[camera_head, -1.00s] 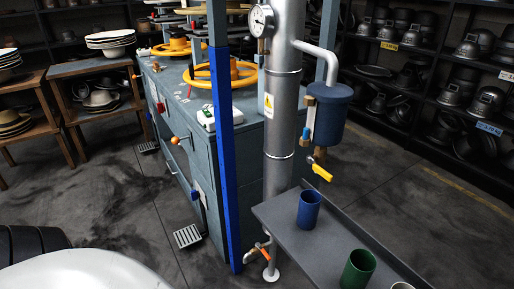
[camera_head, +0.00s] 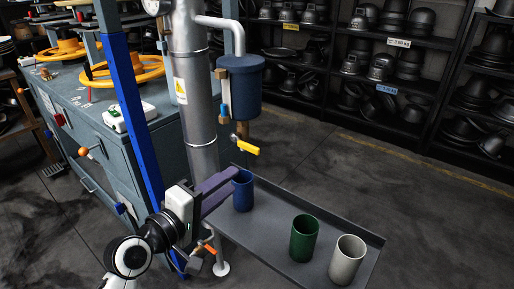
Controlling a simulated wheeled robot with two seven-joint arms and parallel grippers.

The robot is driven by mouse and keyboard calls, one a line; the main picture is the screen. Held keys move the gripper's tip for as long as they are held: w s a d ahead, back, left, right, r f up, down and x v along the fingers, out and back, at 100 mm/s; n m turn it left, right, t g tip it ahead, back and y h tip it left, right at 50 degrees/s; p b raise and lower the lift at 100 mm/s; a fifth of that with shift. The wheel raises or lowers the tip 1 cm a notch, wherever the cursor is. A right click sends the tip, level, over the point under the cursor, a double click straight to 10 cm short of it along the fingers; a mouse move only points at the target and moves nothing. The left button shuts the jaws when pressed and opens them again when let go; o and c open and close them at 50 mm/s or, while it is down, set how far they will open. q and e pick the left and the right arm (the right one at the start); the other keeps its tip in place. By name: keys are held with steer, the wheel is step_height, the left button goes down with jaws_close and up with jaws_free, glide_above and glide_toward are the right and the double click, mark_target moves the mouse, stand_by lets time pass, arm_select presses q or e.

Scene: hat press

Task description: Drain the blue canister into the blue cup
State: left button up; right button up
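The blue canister (camera_head: 240,92) hangs from the grey pipe, with a brass valve and yellow lever (camera_head: 246,146) under it. The blue cup (camera_head: 243,192) stands upright on the grey metal tray shelf (camera_head: 275,240), below the valve. My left gripper (camera_head: 232,184) comes in from the lower left with its purple fingers reaching to the cup's left side. The fingertips meet or overlap the cup in the picture; whether they grip it cannot be told. My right gripper is out of view.
A green cup (camera_head: 304,238) and a whitish cup (camera_head: 347,260) stand to the right on the same shelf. The vertical steel pipe (camera_head: 195,90) and a blue post (camera_head: 135,120) rise at the left. Open floor (camera_head: 390,190) lies to the right.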

mark_target(247, 148)
arm_select(q)
steer(key=shift+n+t+h, duration=0.3)
steer(key=shift+n+h, duration=0.2)
steer(key=shift+h, duration=0.3)
steer(key=r, duration=0.2)
steer(key=w+d+r, duration=0.1)
steer(key=r, duration=0.1)
steer(key=w+r, duration=0.1)
steer(key=shift+d+r, duration=0.3)
steer(key=shift+r, duration=0.1)
steer(key=b+x, duration=0.1)
steer(key=x, duration=0.8)
steer(key=shift+w+d, duration=0.15)
jaws_close()
